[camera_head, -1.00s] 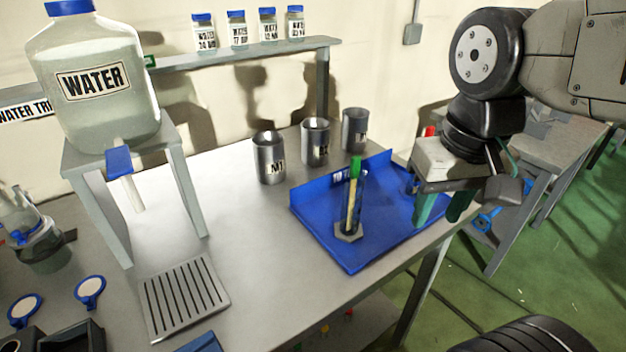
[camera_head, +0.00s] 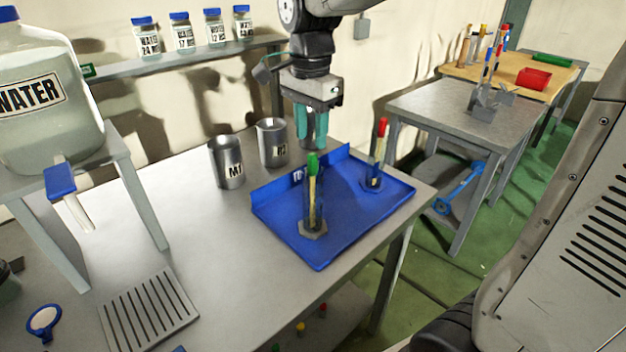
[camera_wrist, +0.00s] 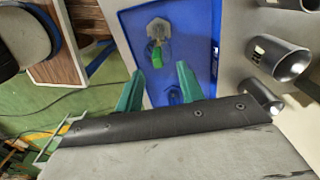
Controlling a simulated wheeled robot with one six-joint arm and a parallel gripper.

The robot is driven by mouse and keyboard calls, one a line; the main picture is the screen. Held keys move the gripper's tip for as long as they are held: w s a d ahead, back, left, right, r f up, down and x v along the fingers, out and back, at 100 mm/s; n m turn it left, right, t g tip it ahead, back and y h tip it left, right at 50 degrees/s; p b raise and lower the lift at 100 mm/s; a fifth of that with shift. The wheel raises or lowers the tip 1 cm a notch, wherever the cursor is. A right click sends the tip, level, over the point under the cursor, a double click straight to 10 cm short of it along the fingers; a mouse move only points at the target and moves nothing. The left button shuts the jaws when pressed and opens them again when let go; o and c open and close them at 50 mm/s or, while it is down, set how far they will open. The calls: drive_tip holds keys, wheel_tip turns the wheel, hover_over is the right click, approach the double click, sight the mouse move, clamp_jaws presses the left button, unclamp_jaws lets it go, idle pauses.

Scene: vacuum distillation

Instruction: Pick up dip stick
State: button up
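A green-topped stick (camera_head: 313,180) stands upright in a clear cylinder with a grey hexagonal base, on the blue tray (camera_head: 350,238). A similar red-topped stick (camera_head: 380,140) stands in another clear cylinder farther right on the tray. Which one is the dip stick I cannot tell. My gripper (camera_head: 311,128) points down above the tray's back edge, its teal fingers apart and empty.
Metal cups (camera_head: 227,163) stand left of the tray; one is hidden in the head view. A water jug (camera_head: 45,95) sits on a raised stand at left. A slotted plate (camera_head: 148,312) lies in front. Another table (camera_head: 455,108) stands right, across a floor gap.

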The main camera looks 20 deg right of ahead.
wheel_tip(320, 180, down, 4)
drive_tip(key=shift+s+d+f, duration=0.1)
drive_tip(key=shift+f, duration=0.05)
clamp_jaws()
idle(0.3)
wheel_tip(320, 180, up, 18)
idle(0.6)
wheel_tip(320, 180, up, 17)
hover_over(312, 154)
drive_tip(key=shift+r, duration=0.55)
idle(0.9)
drive_tip(key=shift+d, duration=0.15)
